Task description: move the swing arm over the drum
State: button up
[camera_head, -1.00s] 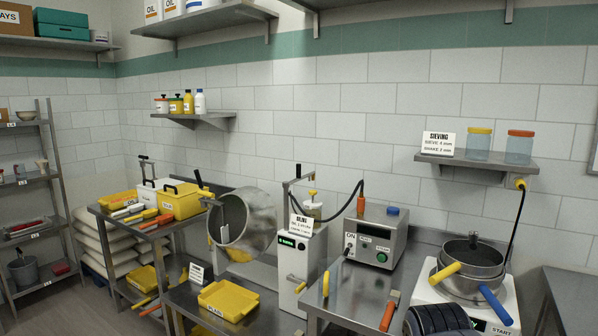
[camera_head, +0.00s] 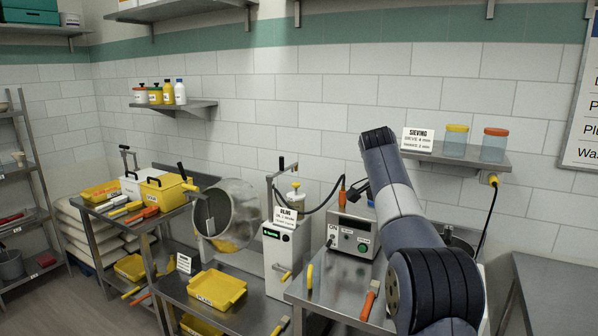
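The swing arm (camera_head: 286,173) is a thin metal bar on an upright post, with a black handle on top. It points to the right and back, away from the drum. The drum (camera_head: 241,205) is a tilted round steel vessel to the left of the post, its dark mouth facing left. Nothing is over the drum from the swing arm. My arm rises at the right and bends at its top. A small dark end, likely my gripper (camera_head: 357,191), shows left of my arm, right of the swing arm and apart from it. Its fingers are mostly hidden.
A white cabinet (camera_head: 283,263) with a green display stands below the swing arm. A steel control box (camera_head: 350,238) and a black hose are to its right. A yellow tray (camera_head: 217,289) lies in front of the drum. A wall shelf (camera_head: 455,155) with jars is behind my arm.

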aim_at(269, 178)
jog(key=i+j+z, duration=0.1)
jog(key=i+j, duration=0.55)
jog(key=i+j+z, duration=0.15)
jog(key=i+j, duration=0.15)
jog(key=j, duration=0.2)
jog(key=i+j, duration=0.3)
jog(key=i+j+z, duration=0.15)
jog(key=i+j, duration=0.15)
jog(key=j, duration=0.2)
jog(key=i+j, duration=0.25)
jog(key=j, duration=0.2)
jog(key=i+j+z, duration=0.15)
jog(key=i+j, duration=0.15)
jog(key=j, duration=0.15)
jog(key=i+j, duration=0.25)
jog(key=j, duration=0.25)
jog(key=z, duration=0.05)
